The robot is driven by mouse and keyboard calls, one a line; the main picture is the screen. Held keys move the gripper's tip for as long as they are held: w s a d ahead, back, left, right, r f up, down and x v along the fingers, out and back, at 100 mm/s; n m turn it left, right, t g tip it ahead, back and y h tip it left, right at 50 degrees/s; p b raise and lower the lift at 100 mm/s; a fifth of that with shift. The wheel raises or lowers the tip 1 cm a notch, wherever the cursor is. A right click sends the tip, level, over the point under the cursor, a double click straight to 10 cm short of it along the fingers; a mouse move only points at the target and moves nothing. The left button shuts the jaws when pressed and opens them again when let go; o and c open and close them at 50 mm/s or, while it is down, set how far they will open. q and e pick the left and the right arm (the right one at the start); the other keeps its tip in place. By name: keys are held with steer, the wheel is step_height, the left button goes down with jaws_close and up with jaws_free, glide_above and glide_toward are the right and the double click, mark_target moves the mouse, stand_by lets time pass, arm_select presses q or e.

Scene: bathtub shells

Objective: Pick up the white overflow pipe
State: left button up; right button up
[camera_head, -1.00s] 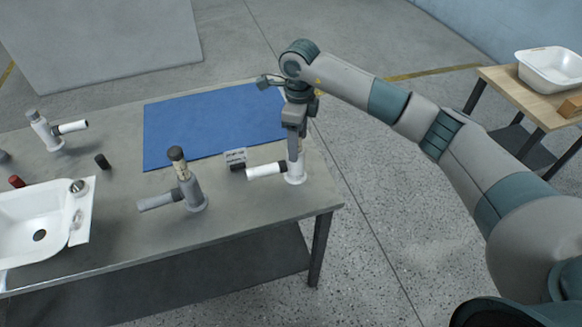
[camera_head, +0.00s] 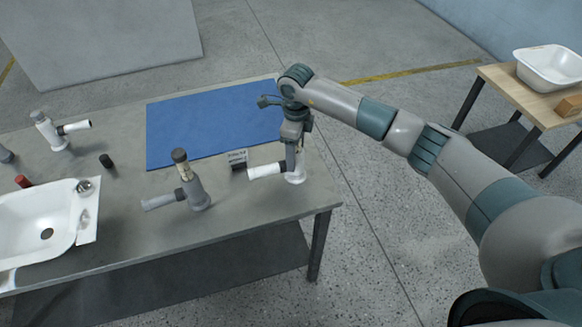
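A white overflow pipe (camera_head: 265,170) stands at the right end of the grey table. It has an upright part, a round foot (camera_head: 296,179) and a side branch pointing left with a dark end. My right gripper (camera_head: 291,158) points down at the upright part, with a finger overlapping it in the picture. The far finger and the gap between the fingers are hidden, so I cannot tell whether it grips the pipe. Another white overflow pipe (camera_head: 57,138) stands at the table's far left. My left gripper is not in view.
A grey pipe (camera_head: 195,191) with a dark cap stands left of the gripper. A blue mat (camera_head: 212,124) lies behind, bare. A white basin (camera_head: 28,226) is at left; a wooden table (camera_head: 522,98) stands far right.

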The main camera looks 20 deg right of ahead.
steer(key=c, duration=1.6)
steer(key=shift+o, duration=0.2)
steer(key=shift+r, duration=0.15)
steer(key=shift+r+b, duration=0.65)
step_height(320, 180, up, 2)
steer(key=shift+d+r+b, duration=0.1)
steer(key=shift+r+b, duration=0.1)
steer(key=shift+b, duration=0.55)
steer(key=s+d+r+b, duration=0.4)
steer(key=s+r, duration=0.3)
steer(key=s, duration=0.4)
steer(key=shift+d, duration=0.1)
